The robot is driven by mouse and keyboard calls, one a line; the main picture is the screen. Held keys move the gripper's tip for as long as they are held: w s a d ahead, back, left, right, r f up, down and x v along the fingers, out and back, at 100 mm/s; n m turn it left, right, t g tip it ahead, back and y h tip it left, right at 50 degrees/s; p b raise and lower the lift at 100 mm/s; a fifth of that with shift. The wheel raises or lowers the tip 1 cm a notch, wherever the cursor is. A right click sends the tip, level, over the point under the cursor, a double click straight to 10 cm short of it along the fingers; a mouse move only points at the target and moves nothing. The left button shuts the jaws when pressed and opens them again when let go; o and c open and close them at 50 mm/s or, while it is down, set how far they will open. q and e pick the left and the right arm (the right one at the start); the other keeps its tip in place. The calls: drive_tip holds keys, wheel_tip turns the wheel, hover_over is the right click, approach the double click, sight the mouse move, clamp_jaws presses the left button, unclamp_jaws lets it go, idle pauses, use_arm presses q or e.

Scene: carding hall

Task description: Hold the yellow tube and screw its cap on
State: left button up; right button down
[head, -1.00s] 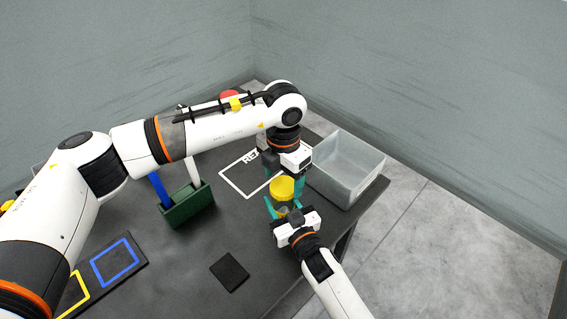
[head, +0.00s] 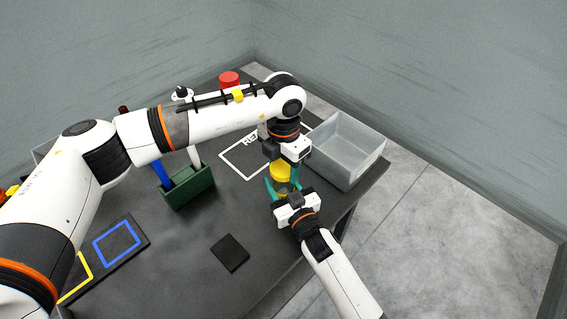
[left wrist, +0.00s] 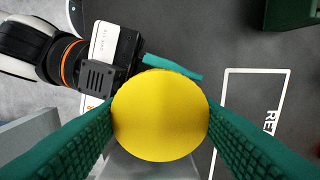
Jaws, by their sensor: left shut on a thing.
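My left gripper (head: 281,170) points down over the yellow cap (head: 281,169). In the left wrist view the cap (left wrist: 160,115) is a flat yellow disc between the two green fingers, which are shut on it. Below the cap, a short pale yellowish part of the tube (head: 283,188) shows in the head view; the cap hides it in the left wrist view. My right gripper (head: 283,186) comes from the front, its teal fingers around the tube just below the cap. Whether they press on it is hard to tell.
A grey open bin (head: 345,152) stands right of the grippers at the table edge. A green holder (head: 188,187) with a blue and a white item is left. A black square pad (head: 230,252) lies in front. A red round object (head: 229,79) is at the back.

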use_arm(q)
drive_tip(key=o, duration=1.2)
drive_tip(key=shift+c, duration=0.2)
wheel_tip(320, 180, up, 12)
use_arm(e)
drive_tip(key=c, duration=0.6)
unclamp_jaws()
drive_tip(key=shift+s, duration=0.1)
drive_tip(key=b+v, duration=0.1)
drive_tip(key=v, duration=1)
drive_tip(key=shift+f+b, duration=0.1)
drive_tip(key=shift+b, duration=0.2)
use_arm(q)
drive_tip(key=shift+f, duration=0.8)
use_arm(e)
drive_tip(key=shift+s+d, duration=0.25)
drive_tip(key=shift+s, duration=0.1)
